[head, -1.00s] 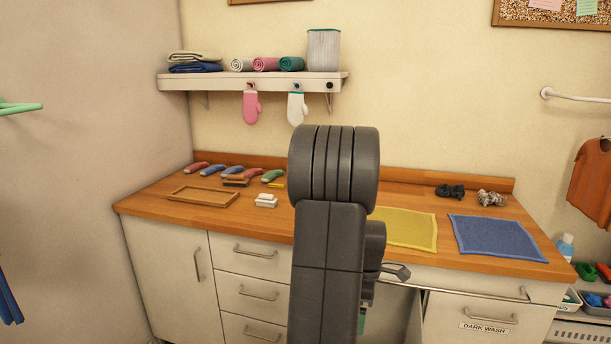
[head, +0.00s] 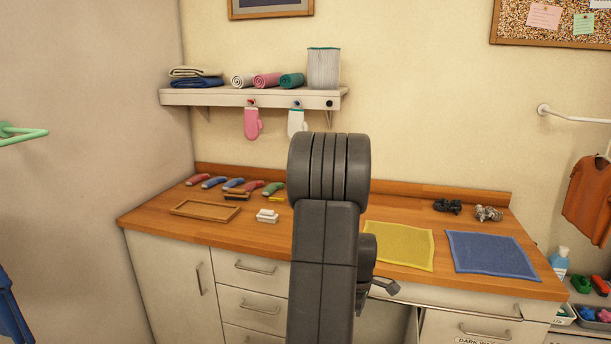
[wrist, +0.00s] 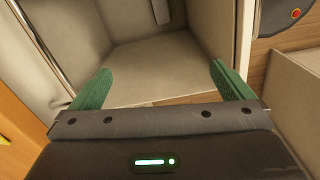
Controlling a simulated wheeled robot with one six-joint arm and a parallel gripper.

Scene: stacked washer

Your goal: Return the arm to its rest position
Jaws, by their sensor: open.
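My gripper (wrist: 163,88) shows in the wrist view, with its two green fingers spread wide apart and nothing between them. Beyond the fingers is a pale, empty-looking recess (wrist: 165,62). In the head view my dark grey arm stands upright in front of the counter, folded at its top joint. A small part of the wrist shows at the right of the arm, low by the counter's front edge. The fingers are hidden in the head view.
A shelf (head: 215,98) with towels hangs above. Drawers and a cabinet door (head: 165,285) stand below.

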